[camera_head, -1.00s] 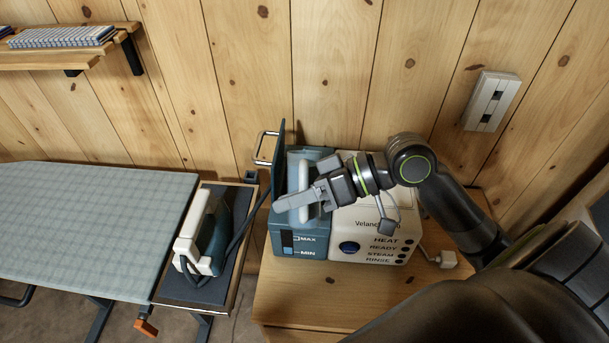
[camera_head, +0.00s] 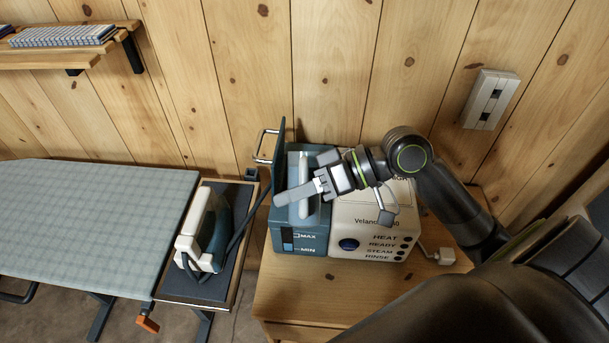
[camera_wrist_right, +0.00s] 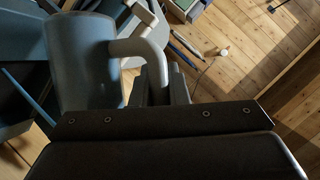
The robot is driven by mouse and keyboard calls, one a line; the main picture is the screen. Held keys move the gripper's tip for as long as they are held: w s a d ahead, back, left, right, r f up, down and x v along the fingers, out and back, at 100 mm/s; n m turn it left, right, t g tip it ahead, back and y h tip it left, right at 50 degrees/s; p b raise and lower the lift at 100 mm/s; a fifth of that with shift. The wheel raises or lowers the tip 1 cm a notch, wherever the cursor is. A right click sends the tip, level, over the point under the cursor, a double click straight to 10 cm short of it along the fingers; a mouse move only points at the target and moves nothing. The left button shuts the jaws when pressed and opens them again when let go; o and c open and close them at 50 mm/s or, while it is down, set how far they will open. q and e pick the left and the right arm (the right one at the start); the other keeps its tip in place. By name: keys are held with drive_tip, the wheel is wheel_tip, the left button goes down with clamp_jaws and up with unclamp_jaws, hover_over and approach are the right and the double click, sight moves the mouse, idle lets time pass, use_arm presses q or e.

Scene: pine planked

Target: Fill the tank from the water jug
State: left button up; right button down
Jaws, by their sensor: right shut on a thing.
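The teal tank (camera_head: 312,242) with MAX and MIN marks forms the left part of the steam station, and its lid (camera_head: 278,150) stands open. My right gripper (camera_head: 300,194) is above the tank. In the right wrist view its fingers (camera_wrist_right: 158,85) are shut on the curved handle (camera_wrist_right: 146,50) of a grey water jug (camera_wrist_right: 80,60). In the head view the jug (camera_head: 303,165) shows as a narrow pale shape over the tank, partly covered by the fingers. Its mouth and any water stream cannot be made out. My left gripper is out of view.
The cream station body (camera_head: 365,222) with its buttons adjoins the tank on a wooden cabinet (camera_head: 290,300). An iron (camera_head: 203,235) with a dark cord rests on a pad left of it, beside the ironing board (camera_head: 90,220). The plank wall is close behind.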

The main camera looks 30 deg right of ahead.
sight(294, 185)
drive_tip(key=shift+r, duration=0.1)
drive_tip(key=shift+w+d+f+m+g+y, duration=0.15)
drive_tip(key=shift+w+f+m+g+y, duration=0.2)
drive_tip(key=shift+f+m, duration=0.25)
idle(0.7)
drive_tip(key=shift+w+d+r+m+g+y, duration=0.1)
drive_tip(key=shift+w+d+m+g+y, duration=0.2)
drive_tip(key=shift+m, duration=0.3)
idle(0.7)
drive_tip(key=shift+w+d+m+g+y+p, duration=0.15)
drive_tip(key=shift+w+m+g+y+p, duration=0.1)
drive_tip(key=shift+w+m+p, duration=0.3)
idle(0.8)
drive_tip(key=shift+w+d+m, duration=0.25)
drive_tip(key=shift+w+m, duration=0.1)
